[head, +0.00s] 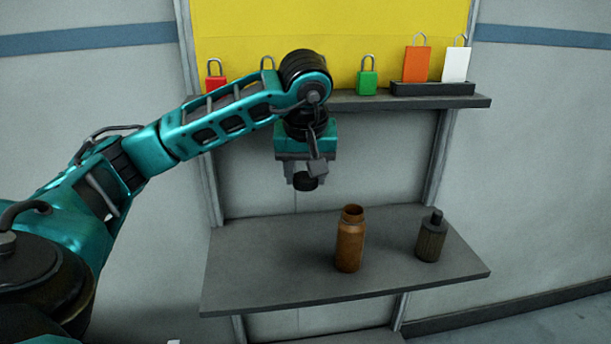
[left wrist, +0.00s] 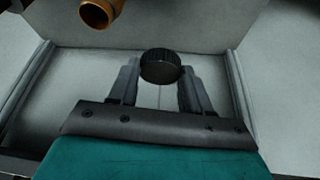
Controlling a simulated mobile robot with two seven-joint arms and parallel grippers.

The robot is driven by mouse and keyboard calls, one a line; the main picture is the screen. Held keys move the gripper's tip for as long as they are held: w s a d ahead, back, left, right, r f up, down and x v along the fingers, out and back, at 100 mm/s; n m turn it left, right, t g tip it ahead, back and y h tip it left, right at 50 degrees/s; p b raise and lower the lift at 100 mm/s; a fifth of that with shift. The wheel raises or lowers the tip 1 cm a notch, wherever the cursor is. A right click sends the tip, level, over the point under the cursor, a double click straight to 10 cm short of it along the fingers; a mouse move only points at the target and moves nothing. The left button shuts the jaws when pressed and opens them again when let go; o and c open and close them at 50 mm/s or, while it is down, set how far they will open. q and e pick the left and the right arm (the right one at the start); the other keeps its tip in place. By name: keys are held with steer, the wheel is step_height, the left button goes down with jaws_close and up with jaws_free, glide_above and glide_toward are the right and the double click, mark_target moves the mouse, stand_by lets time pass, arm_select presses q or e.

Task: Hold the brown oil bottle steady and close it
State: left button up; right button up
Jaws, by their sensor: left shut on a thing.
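The brown oil bottle (head: 350,243) stands upright and open-mouthed on the grey lower shelf (head: 270,275). Its open neck also shows at the top left of the left wrist view (left wrist: 98,12). My left gripper (head: 306,182) is shut on a black round cap (left wrist: 160,66), also visible in the head view (head: 305,183). It holds the cap above the shelf, up and to the left of the bottle, apart from it. Nothing is holding the bottle. My right gripper is in neither view.
A dark bottle with a black top (head: 431,238) stands on the lower shelf to the right of the brown one. The lower shelf's left part is clear.

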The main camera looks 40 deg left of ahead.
arm_select(q)
steer(key=shift+d, duration=0.15)
steer(key=s+d+f+m+h, duration=0.1)
steer(key=d+m, duration=0.3)
steer(key=d, duration=0.5)
steer(key=s+d+f+m+t+h, duration=0.1)
steer(key=d+m, duration=0.3)
steer(key=d, duration=0.5)
steer(key=shift+s+d+f+h, duration=0.3)
steer(key=shift+s+f+h, duration=0.05)
steer(key=shift+s+h, duration=0.2)
steer(key=shift+d, duration=0.1)
